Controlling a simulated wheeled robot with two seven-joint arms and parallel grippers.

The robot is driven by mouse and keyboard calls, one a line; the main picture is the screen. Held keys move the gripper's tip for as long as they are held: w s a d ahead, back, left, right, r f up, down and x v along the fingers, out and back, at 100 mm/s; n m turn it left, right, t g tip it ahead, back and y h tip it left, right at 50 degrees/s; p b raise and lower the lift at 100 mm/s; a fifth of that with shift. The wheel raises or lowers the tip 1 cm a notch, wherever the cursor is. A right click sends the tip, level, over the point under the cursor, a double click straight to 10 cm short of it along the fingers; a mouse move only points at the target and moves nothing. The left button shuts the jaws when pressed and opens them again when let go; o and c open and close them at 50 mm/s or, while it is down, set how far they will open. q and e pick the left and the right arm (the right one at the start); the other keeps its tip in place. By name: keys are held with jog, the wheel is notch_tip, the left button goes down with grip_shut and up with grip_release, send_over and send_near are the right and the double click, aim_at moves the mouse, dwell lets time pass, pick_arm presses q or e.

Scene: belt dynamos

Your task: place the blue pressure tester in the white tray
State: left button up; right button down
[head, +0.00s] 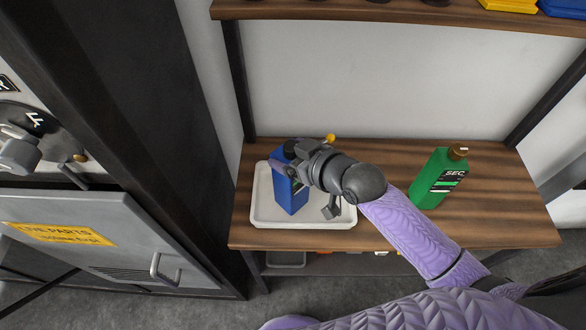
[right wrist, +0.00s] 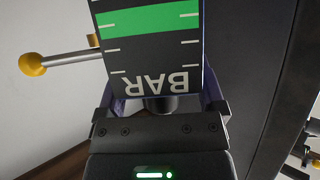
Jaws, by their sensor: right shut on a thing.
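The blue pressure tester (head: 290,192) stands about upright over the left part of the white tray (head: 334,216), inside its rim as seen from the head. I cannot tell whether its base touches the tray floor. My right gripper (head: 288,164) is shut on its upper part, coming from the right. In the right wrist view, the tester's dark face (right wrist: 150,60), with a green band and the letters BAR, sits between the gripper's fingers (right wrist: 160,100). The gripper and wrist hide part of the tester and tray. My left gripper is not in view.
A green bottle-like tester (head: 438,178) marked SEC stands right on the wooden shelf (head: 490,215). A shelf (head: 400,12) hangs above, with dark posts at both sides. A grey cabinet (head: 110,240) is at left. Shelf space between tray and green tester is partly under my arm.

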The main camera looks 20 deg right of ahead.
notch_tip(320, 180, down, 3)
jog(key=shift+f+b, duration=0.15)
jog(key=shift+b, duration=0.4)
jog(key=shift+f, duration=0.1)
grip_release()
jog(key=p+v, duration=0.3)
jog(key=v, duration=0.9)
